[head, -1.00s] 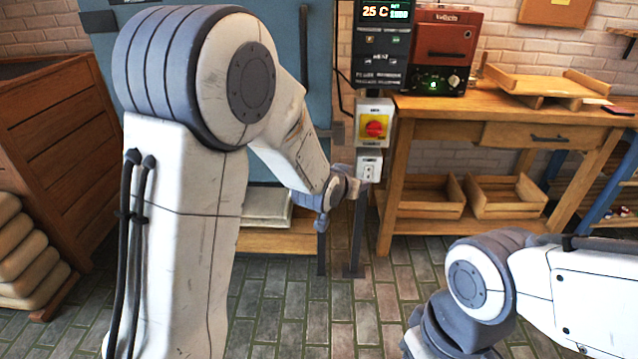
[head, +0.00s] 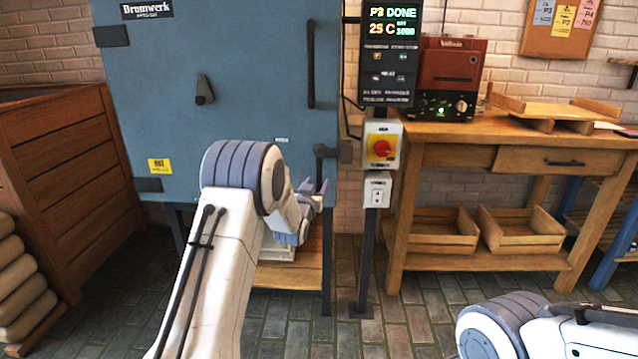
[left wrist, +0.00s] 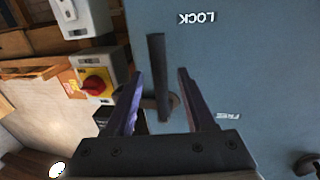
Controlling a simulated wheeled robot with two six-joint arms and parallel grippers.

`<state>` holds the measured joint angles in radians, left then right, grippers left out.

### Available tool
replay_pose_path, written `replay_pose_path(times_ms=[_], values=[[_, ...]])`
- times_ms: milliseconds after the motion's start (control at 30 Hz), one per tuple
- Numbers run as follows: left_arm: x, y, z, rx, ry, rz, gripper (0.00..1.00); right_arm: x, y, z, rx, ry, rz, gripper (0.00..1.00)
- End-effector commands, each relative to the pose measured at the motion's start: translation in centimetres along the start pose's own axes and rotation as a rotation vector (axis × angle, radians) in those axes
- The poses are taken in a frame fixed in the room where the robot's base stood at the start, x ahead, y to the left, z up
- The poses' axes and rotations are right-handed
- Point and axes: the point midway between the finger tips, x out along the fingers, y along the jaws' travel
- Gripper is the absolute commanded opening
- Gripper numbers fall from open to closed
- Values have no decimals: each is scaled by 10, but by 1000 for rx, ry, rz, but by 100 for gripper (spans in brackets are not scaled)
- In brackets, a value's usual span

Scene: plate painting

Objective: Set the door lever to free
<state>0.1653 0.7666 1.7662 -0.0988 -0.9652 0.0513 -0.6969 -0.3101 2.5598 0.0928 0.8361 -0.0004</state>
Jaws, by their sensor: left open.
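The dark door lever (head: 320,165) is at the lower right of the blue kiln door (head: 250,70). It hangs down from its pivot. In the left wrist view, which is turned upside down, the lever (left wrist: 157,60) is a dark bar with its free end toward the LOCK label (left wrist: 197,18). The FREE label (left wrist: 228,115) sits off to the side, level with the pivot end. My left gripper (head: 316,188) is open, its purple fingers on either side of the lever in the left wrist view. I cannot tell whether they touch it. My right gripper is out of view.
A switch box with a red knob (head: 382,148) stands just right of the lever, under a display panel (head: 389,50) reading P3 DONE. A wooden bench (head: 450,130) is farther right. A wooden cabinet (head: 60,150) stands left. The floor in front is clear.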

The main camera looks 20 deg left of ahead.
Motion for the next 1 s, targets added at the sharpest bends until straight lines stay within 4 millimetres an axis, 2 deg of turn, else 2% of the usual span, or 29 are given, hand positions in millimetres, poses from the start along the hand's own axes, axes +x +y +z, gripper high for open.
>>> replay_pose_path(times_ms=[200, 567, 700, 1000], values=[[21, 0, 0, 0, 1, 1, 55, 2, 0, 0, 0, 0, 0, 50], [24, 1, 0, -1, -1, 1, 55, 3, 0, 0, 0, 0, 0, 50], [24, 0, 0, -1, -1, 1, 1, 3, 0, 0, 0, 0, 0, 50], [24, 1, 0, 0, -1, 1, 0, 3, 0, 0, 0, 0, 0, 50]])
